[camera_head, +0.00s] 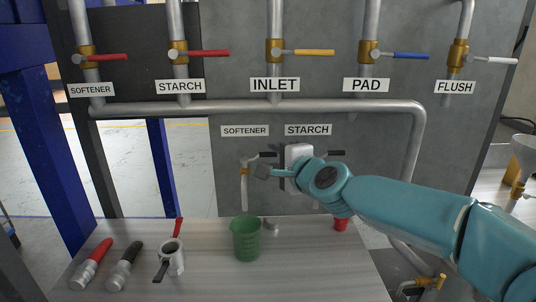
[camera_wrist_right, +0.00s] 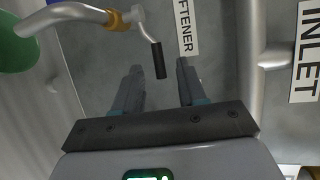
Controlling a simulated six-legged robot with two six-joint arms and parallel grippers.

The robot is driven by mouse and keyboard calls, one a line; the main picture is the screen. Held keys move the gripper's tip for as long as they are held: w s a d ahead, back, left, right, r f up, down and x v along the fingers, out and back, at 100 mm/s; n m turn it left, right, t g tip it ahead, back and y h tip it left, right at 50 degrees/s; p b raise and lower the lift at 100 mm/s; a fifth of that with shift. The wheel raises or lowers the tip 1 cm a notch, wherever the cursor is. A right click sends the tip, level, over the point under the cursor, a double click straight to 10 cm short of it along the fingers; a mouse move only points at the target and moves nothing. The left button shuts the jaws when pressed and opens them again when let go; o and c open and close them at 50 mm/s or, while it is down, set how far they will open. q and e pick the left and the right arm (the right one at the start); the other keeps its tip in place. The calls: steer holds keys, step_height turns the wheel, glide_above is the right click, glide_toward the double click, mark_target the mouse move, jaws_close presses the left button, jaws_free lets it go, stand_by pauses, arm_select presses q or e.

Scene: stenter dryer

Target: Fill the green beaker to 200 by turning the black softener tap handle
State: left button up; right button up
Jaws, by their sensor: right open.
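The green beaker (camera_head: 246,242) stands upright on the metal table below the softener tap (camera_head: 244,176). Its fill level cannot be read, and no stream shows from the spout. The beaker's edge also shows at the upper left of the right wrist view (camera_wrist_right: 14,46). The black softener tap handle (camera_head: 268,154) points right in the head view. In the wrist view the black handle (camera_wrist_right: 158,60) lies ahead of my right gripper (camera_wrist_right: 156,72), between the lines of its open fingers. No contact is visible. My right gripper (camera_head: 266,172) is just below the handle. My left gripper is not in view.
The black starch tap handle (camera_head: 330,153) is close right, partly behind my right arm. A red cup (camera_head: 341,224) stands behind that arm. Pipes with coloured valves run above.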

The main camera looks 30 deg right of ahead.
steer(key=shift+x, duration=2.5)
steer(key=shift+c, duration=0.4)
jaws_close()
